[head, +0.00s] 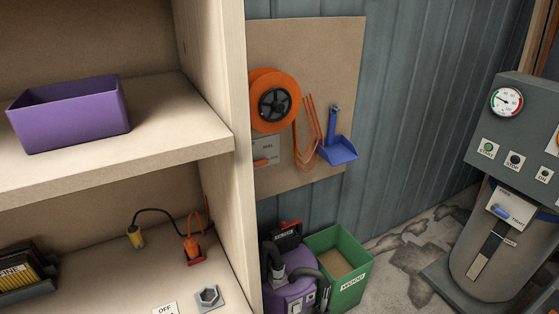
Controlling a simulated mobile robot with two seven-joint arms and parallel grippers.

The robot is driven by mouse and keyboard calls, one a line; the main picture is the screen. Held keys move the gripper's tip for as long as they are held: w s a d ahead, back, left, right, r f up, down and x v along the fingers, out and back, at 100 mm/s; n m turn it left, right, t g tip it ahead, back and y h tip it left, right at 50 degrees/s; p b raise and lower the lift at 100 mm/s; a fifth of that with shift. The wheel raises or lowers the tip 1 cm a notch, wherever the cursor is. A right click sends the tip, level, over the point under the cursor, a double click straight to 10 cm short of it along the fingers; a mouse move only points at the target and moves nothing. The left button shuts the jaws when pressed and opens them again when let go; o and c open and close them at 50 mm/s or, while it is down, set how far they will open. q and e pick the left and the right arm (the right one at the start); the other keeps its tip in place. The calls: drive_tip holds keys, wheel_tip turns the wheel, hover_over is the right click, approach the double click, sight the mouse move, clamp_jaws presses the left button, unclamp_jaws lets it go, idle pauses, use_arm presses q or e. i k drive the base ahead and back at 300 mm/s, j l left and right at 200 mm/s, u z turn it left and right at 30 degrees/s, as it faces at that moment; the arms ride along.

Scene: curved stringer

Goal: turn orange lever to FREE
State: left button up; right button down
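A small orange lever (262,162) sits low on a grey plate (267,148) marked REEL. It lies roughly level, and the smaller lettering around it is too small to read. The plate is on a brown wall board (335,60), just under an orange reel (262,82) with a dark hub. Orange cable (308,130) hangs in loops to the right of the plate. The shelf unit's upright edge stands close to the plate's left side. Neither of my grippers is in view.
A wooden shelf unit (235,200) with a purple bin (75,120) fills the left. A blue dustpan (340,149) hangs right of the cable. A purple vacuum (290,292) and green WOOD bin (345,280) stand below. A gauge machine (500,150) stands right; some floor is clear.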

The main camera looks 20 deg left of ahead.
sight(256, 163)
drive_tip(key=i+l+u, duration=0.2)
drive_tip(key=l+u, duration=0.2)
drive_tip(key=i+l+u, duration=0.2)
drive_tip(key=l+u, duration=0.15)
drive_tip(key=u, duration=0.4)
drive_tip(key=i+l, duration=0.3)
drive_tip(key=l, duration=0.15)
drive_tip(key=i+l, duration=0.25)
drive_tip(key=l, duration=0.2)
drive_tip(key=i+l, duration=0.3)
drive_tip(key=l, duration=0.2)
drive_tip(key=i+l, duration=0.25)
drive_tip(key=l, duration=0.2)
drive_tip(key=i+l+z, duration=0.1)
drive_tip(key=i+l, duration=0.2)
drive_tip(key=l, duration=0.15)
